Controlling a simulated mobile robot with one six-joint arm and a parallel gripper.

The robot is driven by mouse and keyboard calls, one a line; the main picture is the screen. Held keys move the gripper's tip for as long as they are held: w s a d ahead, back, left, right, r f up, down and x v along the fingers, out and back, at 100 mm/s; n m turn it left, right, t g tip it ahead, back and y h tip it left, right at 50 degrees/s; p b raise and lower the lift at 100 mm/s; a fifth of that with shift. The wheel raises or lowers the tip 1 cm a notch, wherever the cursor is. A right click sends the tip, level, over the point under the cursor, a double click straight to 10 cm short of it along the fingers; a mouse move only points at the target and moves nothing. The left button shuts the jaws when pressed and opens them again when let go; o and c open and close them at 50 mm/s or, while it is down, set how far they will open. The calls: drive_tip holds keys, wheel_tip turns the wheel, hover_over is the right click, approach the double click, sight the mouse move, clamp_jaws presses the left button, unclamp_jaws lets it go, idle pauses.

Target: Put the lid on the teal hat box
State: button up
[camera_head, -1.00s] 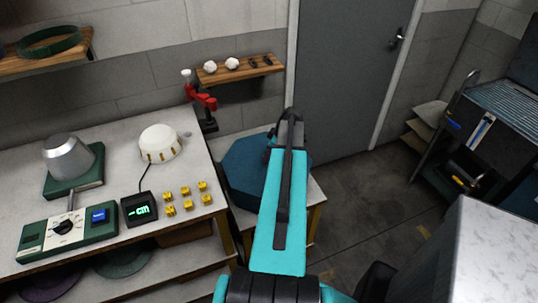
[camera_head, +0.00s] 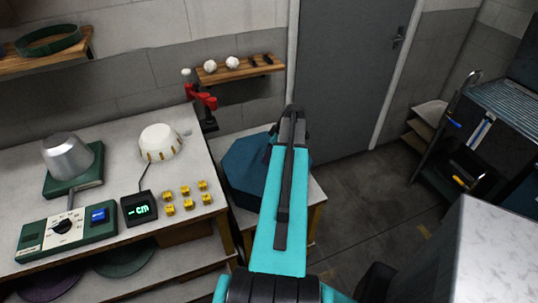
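The teal hat box (camera_head: 247,170) is a dark teal, many-sided shape on a small pale side table, just right of the workbench. My arm covers its right part. I cannot tell whether its visible flat top is the box or a lid, and no separate lid is in plain view.
The workbench (camera_head: 100,212) holds a metal hat form (camera_head: 68,155), a white domed form (camera_head: 160,143), a green control box (camera_head: 68,233), a small display (camera_head: 139,208) and several yellow blocks (camera_head: 186,198). A red clamp tool (camera_head: 203,97) stands behind. Floor (camera_head: 375,195) is clear to the right.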

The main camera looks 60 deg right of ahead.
drive_tip(key=b+v, duration=0.3)
drive_tip(key=v, duration=0.9)
drive_tip(key=shift+s+r, duration=0.2)
drive_tip(key=shift+r, duration=0.05)
drive_tip(key=shift+d, duration=0.1)
idle(0.5)
